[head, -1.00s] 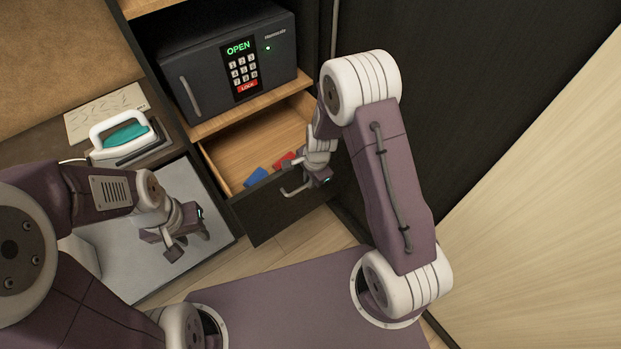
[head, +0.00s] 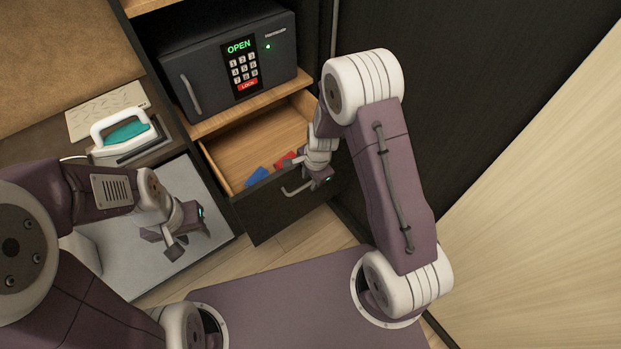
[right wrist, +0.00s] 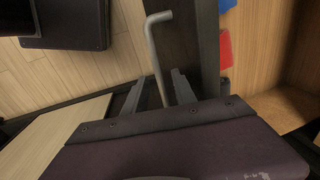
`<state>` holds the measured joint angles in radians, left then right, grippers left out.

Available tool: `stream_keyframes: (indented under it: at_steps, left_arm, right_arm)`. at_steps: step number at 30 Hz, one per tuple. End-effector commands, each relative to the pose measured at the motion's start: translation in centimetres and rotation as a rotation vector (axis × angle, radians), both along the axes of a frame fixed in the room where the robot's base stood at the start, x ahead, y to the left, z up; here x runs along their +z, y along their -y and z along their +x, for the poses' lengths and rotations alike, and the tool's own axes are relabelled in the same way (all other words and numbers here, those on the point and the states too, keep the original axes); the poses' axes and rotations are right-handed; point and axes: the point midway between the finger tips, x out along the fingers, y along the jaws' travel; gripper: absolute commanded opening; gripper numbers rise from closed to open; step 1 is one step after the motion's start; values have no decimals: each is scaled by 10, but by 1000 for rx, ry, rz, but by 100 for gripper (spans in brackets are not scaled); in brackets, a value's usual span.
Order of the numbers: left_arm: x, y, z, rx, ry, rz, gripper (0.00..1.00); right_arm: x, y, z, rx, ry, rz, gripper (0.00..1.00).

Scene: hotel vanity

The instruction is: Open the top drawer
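The drawer (head: 215,165) below the safe is pulled out, with its light wood inside showing. Its dark front (head: 262,224) carries a bent grey bar handle (head: 290,192), also seen in the right wrist view (right wrist: 156,55). My right gripper (head: 306,178) is at the handle. In the right wrist view its two fingers (right wrist: 160,92) stand apart, with the handle bar between them and gaps visible. My left gripper (head: 190,243) is open and empty over the grey surface at left, away from the drawer. Part of the drawer's right side is hidden by my right arm.
A blue item (head: 257,176) and a red item (head: 284,160) lie in the drawer. A black safe (head: 215,70) reading OPEN sits on the shelf above. An iron (head: 125,132) stands at left. A dark panel (head: 480,100) rises close to my right arm.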

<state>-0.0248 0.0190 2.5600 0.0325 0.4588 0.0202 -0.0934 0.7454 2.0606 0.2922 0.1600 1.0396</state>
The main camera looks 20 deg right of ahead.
Motion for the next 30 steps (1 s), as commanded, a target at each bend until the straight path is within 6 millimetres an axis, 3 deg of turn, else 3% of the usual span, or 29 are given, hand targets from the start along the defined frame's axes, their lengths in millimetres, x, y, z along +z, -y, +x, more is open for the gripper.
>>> stream_keyframes:
  at_steps: [6, 12, 30]
  left_arm:
    - [16, 0, 0, 0, 0, 0, 36]
    - [19, 0, 0, 0, 0, 0, 36]
    - [19, 0, 0, 0, 0, 0, 36]
  right_arm:
    - [50, 3, -7, 0, 8, -1, 32]
    - [80, 5, -13, 1, 4, 0, 32]
    - [86, 6, -14, -1, 5, 0, 32]
